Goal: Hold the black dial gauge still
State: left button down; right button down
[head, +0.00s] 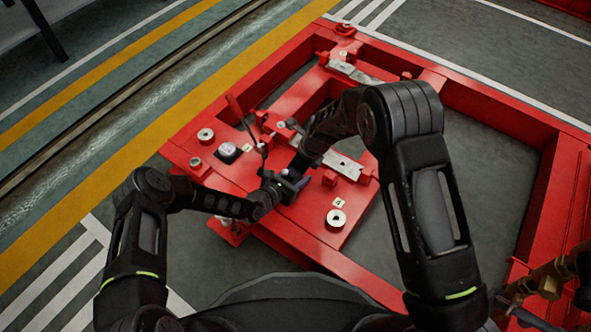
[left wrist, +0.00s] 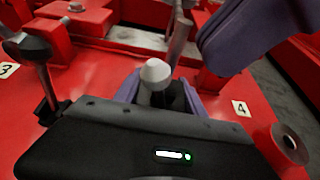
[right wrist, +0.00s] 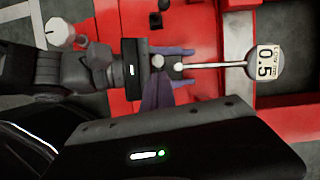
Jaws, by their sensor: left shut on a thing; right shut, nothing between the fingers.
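My left gripper (head: 284,187) is low over the red plate (head: 310,222). In the left wrist view its purple fingers are shut around a small dark piece with a white rounded cap (left wrist: 155,72). I take this to be the black dial gauge; its dial face does not show. My right gripper (right wrist: 157,94) is shut and empty, close beside the left one. Its purple finger also shows in the left wrist view (left wrist: 240,36). Past the left fingertips, the right wrist view shows a thin rod with a round tag (right wrist: 264,62) reading 0.5.
A white round face on a dark square base (head: 227,151) sits on the plate at left. A black-headed lever (left wrist: 34,58) stands near label 3. Red frame beams (head: 490,108) surround open floor at right.

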notch_tip(320, 180, up, 10)
jog(key=shift+w+a, duration=0.2)
jog(key=shift+w, duration=0.25)
dwell(0.3)
pick_arm(q)
jog(key=c, duration=0.6)
grip_release()
jog(key=shift+s, duration=0.1)
jog(key=v, duration=1.2)
jog(key=shift+r, duration=0.1)
